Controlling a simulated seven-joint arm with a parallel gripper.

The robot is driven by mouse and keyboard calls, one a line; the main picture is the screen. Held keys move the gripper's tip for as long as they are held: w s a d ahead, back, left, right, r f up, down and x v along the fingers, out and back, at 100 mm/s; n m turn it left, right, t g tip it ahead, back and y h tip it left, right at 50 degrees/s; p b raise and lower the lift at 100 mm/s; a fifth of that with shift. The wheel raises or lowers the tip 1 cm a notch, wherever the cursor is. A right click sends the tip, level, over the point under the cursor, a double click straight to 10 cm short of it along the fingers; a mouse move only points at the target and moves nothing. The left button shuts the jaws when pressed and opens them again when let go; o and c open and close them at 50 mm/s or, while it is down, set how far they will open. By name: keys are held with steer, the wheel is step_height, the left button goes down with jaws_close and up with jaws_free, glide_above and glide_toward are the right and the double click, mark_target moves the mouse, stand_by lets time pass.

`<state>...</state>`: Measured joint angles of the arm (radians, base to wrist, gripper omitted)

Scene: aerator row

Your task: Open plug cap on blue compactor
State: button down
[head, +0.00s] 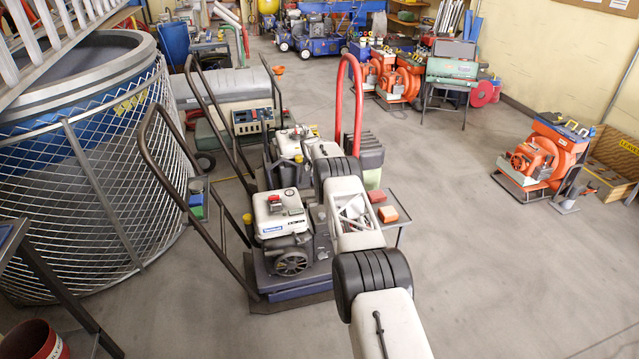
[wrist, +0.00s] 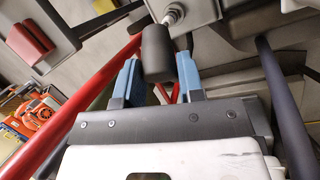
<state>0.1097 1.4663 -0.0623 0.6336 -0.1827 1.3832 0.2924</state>
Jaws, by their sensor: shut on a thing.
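In the wrist view my gripper (wrist: 160,77) has its two blue-padded fingers on either side of a dark cylindrical plug cap (wrist: 157,52) and is shut on it. A metallic spark plug (wrist: 174,14) shows at the cap's far end. I cannot tell whether the cap is seated on it or drawn slightly off. In the head view a compactor with a white engine (head: 278,213) and a dark blue base (head: 290,287) stands in the middle. My arm reaches over its right side. My gripper and the plug cap cannot be made out there.
Another engine (head: 289,146) stands just behind, near a tall red handle (head: 341,95). Black handlebars (head: 172,182) reach left toward a large mesh-caged tank (head: 85,190). In the wrist view a red bar (wrist: 80,112) runs close beside the gripper.

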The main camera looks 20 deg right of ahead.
steer(key=shift+w+d+f+g, duration=0.2)
steer(key=shift+w+f+g, duration=0.05)
steer(key=shift+w+g, duration=0.15)
steer(key=shift+f, duration=0.1)
steer(key=shift+s+g, duration=0.2)
steer(key=shift+g, duration=0.4)
steer(key=shift+a+r, duration=0.1)
steer(key=shift+r, duration=0.15)
steer(key=c, duration=0.7)
jaws_free()
steer(key=shift+w+r, duration=0.1)
steer(key=shift+r, duration=0.05)
steer(key=shift+c, duration=0.2)
steer(key=shift+w+a+r, duration=0.1)
steer(key=shift+r, duration=0.2)
